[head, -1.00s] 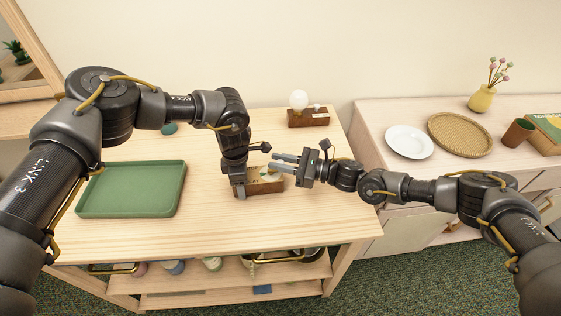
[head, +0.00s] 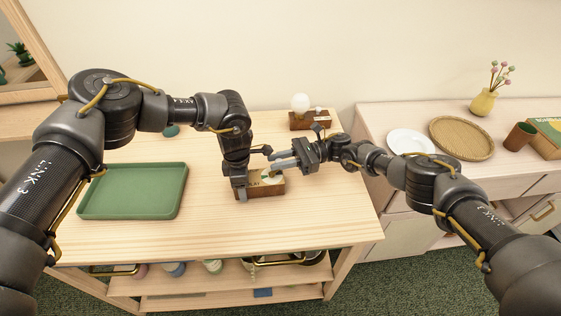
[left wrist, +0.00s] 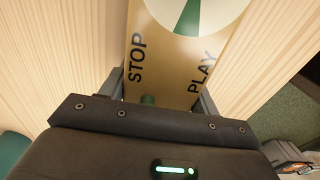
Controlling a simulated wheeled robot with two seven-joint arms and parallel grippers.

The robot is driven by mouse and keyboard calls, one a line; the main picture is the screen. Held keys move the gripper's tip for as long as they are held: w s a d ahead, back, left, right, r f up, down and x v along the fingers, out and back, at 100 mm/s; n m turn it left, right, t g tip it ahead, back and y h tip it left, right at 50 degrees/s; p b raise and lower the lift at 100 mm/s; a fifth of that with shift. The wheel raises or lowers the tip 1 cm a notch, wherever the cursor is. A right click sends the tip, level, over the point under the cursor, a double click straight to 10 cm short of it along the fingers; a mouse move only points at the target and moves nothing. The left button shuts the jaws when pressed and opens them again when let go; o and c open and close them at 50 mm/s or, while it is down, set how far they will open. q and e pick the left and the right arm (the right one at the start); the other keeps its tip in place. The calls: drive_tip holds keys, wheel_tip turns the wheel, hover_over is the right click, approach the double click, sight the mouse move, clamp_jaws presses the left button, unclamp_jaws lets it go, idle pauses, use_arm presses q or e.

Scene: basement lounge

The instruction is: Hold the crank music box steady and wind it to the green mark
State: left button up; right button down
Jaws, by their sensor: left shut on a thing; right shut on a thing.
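The crank music box (head: 272,187) is a small brown wooden box on the light wood table. In the left wrist view its tan top (left wrist: 175,65) reads STOP and PLAY, with a green wedge mark (left wrist: 188,18) on a white disc (left wrist: 218,12). My left gripper (head: 240,186) comes down from above and is shut on the box's left end. My right gripper (head: 275,161) reaches in from the right, its grey fingers shut at the box's upper right, on what seems to be the crank. The crank itself is largely hidden by the fingers.
A green tray (head: 132,191) lies on the left of the table. A brown block with a white bulb (head: 300,103) stands behind the box. A side cabinet at right holds a white plate (head: 410,142), a woven tray (head: 462,138) and a yellow vase (head: 483,102).

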drive_tip(key=shift+w+a+f+n+g, duration=0.1)
drive_tip(key=shift+n+g, duration=0.3)
drive_tip(key=shift+g, duration=0.4)
drive_tip(key=shift+n+g+h, duration=0.3)
drive_tip(key=shift+h, duration=0.1)
drive_tip(key=c, duration=1.3)
unclamp_jaws()
drive_tip(key=shift+m+t+y, duration=0.3)
drive_tip(key=shift+m+t, duration=0.1)
drive_tip(key=shift+t, duration=0.2)
drive_tip(key=shift+s+d+m+t+y, duration=0.25)
drive_tip(key=shift+m+t, duration=0.45)
drive_tip(key=shift+t, duration=0.4)
drive_tip(key=shift+s+d+m+t+y, duration=0.1)
drive_tip(key=shift+s+m+t+y, duration=0.1)
drive_tip(key=shift+m+t, duration=0.7)
drive_tip(key=m+t, duration=0.2)
drive_tip(key=t, duration=0.1)
drive_tip(key=s+m+t+h, duration=0.1)
drive_tip(key=t, duration=0.2)
drive_tip(key=shift+s+d+m+t, duration=0.1)
drive_tip(key=shift+m+t, duration=0.3)
drive_tip(key=v, duration=1.1)
drive_tip(key=shift+d, duration=0.45)
drive_tip(key=shift+o, duration=0.2)
